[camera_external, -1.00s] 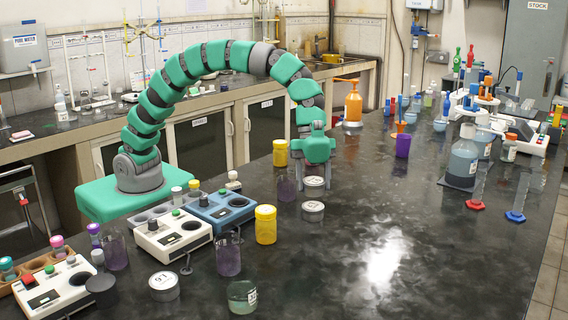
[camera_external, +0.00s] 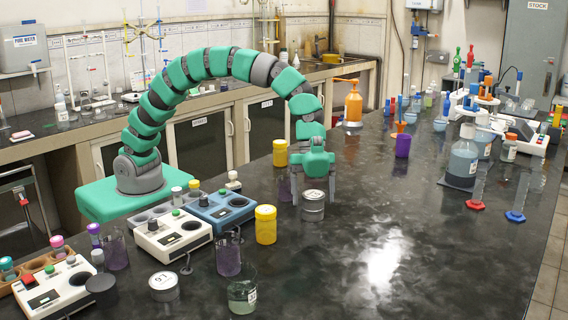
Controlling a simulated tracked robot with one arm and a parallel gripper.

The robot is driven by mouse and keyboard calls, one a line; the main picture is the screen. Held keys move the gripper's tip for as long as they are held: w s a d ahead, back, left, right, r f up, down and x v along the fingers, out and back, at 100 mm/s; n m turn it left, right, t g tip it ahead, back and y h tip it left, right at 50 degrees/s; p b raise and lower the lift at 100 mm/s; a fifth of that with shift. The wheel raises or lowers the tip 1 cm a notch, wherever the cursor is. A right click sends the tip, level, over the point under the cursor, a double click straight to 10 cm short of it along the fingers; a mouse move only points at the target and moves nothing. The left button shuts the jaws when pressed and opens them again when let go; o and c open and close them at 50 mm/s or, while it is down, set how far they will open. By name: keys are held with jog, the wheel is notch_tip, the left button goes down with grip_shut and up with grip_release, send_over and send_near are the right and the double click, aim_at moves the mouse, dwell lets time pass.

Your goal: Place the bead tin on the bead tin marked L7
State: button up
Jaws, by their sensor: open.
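Two round silver tins stand one on the other on the dark bench below my gripper. The upper bead tin (camera_external: 314,196) has a pale lid with dark marking too small to read. The lower tin (camera_external: 313,215) shows only its side, so its label is hidden. The upper tin looks level and roughly centred on it. My gripper (camera_external: 313,196) is open and points down, with one finger on each side of the upper tin. Any small gap between fingers and tin is too small to tell.
Another silver tin (camera_external: 164,287) stands at the front left. A yellow jar (camera_external: 266,225) and a purple beaker (camera_external: 229,258) are left of the stack. A second yellow jar (camera_external: 280,153) stands behind.

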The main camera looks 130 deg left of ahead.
jog(key=shift+r, duration=0.15)
jog(key=p+v, duration=0.1)
jog(key=v, duration=1.1)
jog(key=s+d+r+n+t+y, duration=0.1)
jog(key=s+d+r+n+t, duration=0.15)
jog(key=r, duration=0.55)
jog(key=s+d+r+n+t+y, duration=0.15)
jog(key=d+r, duration=0.25)
jog(key=r, duration=0.4)
jog(key=s+d+r+n+t, duration=0.1)
jog(key=d+r+t, duration=0.1)
jog(key=d+r, duration=0.35)
jog(key=s+d+r+n+t, duration=0.2)
jog(key=s+r, duration=0.4)
jog(key=r, duration=0.3)
jog(key=s+d+r+n+t, duration=0.2)
jog(key=s+r+t, duration=0.2)
jog(key=r, duration=0.5)
jog(key=shift+s+d+r+y, duration=0.35)
jog(key=shift+s+r, duration=0.05)
jog(key=shift+s, duration=0.55)
